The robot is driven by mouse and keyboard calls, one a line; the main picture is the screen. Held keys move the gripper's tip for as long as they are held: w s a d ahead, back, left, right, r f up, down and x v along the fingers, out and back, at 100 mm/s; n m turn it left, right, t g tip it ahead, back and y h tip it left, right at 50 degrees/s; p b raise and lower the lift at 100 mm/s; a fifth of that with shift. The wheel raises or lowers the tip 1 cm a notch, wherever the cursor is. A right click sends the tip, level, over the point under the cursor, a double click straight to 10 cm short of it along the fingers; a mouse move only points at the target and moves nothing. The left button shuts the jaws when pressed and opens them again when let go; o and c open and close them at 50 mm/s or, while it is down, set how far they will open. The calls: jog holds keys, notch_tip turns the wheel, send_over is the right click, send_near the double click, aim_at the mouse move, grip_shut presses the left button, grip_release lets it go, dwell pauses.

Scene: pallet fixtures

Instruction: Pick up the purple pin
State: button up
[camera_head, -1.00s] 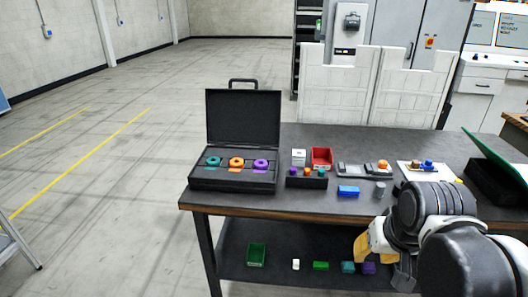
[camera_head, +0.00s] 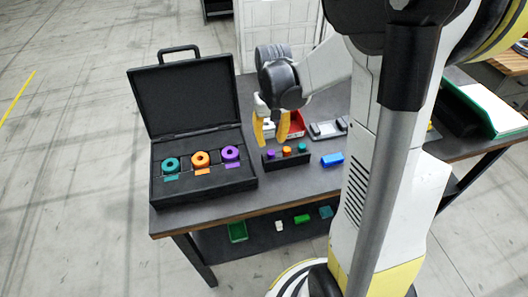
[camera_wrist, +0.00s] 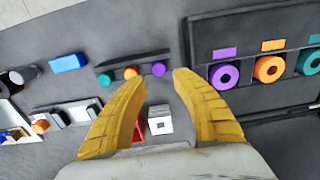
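The purple pin (camera_head: 271,154) stands at the left end of a small black rack (camera_head: 300,163), beside an orange pin (camera_head: 287,151) and a teal pin (camera_head: 302,147). In the wrist view the purple pin (camera_wrist: 159,69) shows at the right end of the rack, between and beyond my fingertips. My gripper (camera_head: 271,143) has yellow fingers spread apart, with nothing between them. It hangs above the table close to the rack, apart from the purple pin.
An open black case (camera_head: 205,190) with teal, orange and purple rings stands left of the rack. A white box (camera_wrist: 159,119) and a red bin (camera_head: 297,122) lie behind the rack. A blue block (camera_head: 332,159) and a grey tray (camera_head: 328,130) are to its right.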

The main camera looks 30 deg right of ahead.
aim_at(271, 152)
notch_tip(271, 152, down, 7)
jog(key=shift+d+b, duration=0.1)
jog(key=shift+b, duration=1.1)
jog(key=shift+r, duration=0.1)
grip_shut()
